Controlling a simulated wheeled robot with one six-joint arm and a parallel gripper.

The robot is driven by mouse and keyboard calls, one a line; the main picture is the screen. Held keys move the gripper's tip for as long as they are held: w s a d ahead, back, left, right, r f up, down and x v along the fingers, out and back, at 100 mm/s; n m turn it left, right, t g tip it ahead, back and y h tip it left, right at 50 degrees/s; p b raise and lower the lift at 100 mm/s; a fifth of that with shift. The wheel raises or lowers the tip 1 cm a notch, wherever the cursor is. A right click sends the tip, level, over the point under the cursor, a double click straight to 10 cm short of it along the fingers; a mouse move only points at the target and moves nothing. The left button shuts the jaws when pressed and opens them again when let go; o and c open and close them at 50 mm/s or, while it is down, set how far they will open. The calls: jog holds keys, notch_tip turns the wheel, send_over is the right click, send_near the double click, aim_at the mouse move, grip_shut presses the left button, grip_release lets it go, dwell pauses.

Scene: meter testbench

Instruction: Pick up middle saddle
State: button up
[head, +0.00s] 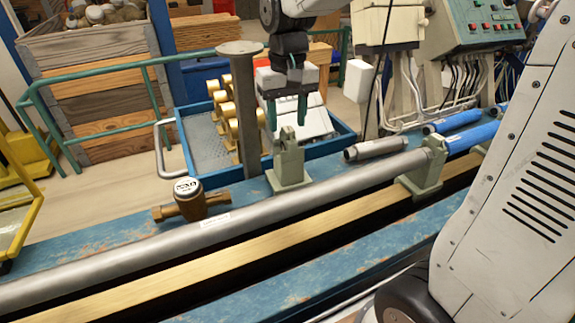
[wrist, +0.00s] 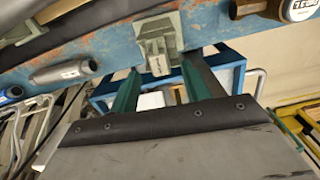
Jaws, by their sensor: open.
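The middle saddle is a grey-green block (head: 289,165) with an upright lug, standing on the blue bench behind the long grey pipe. It also shows in the wrist view (wrist: 158,45), just beyond the fingertips. My gripper (head: 287,112) has green fingers pointing down. In the head view it hangs above and slightly behind the saddle. In the wrist view my gripper (wrist: 157,82) is open, with its two fingers apart and nothing between them. The saddle's lug lines up roughly with the gap. I cannot tell any contact between fingers and saddle.
A brass meter (head: 188,199) stands left on the blue bench (head: 105,232). A grey post (head: 243,120) rises close left of the saddle. A short grey pipe (head: 376,149) and another saddle (head: 425,168) lie right. A blue tray (head: 185,142) with brass parts is behind.

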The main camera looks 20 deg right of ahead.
aim_at(288, 129)
jog(key=f, duration=0.2)
jog(key=s+f, duration=0.1)
jog(key=f, duration=0.1)
jog(key=shift+a, duration=0.1)
jog(key=shift+w+f, duration=0.1)
jog(key=shift+f, duration=0.35)
grip_shut()
jog(key=shift+r, duration=0.1)
dwell(0.8)
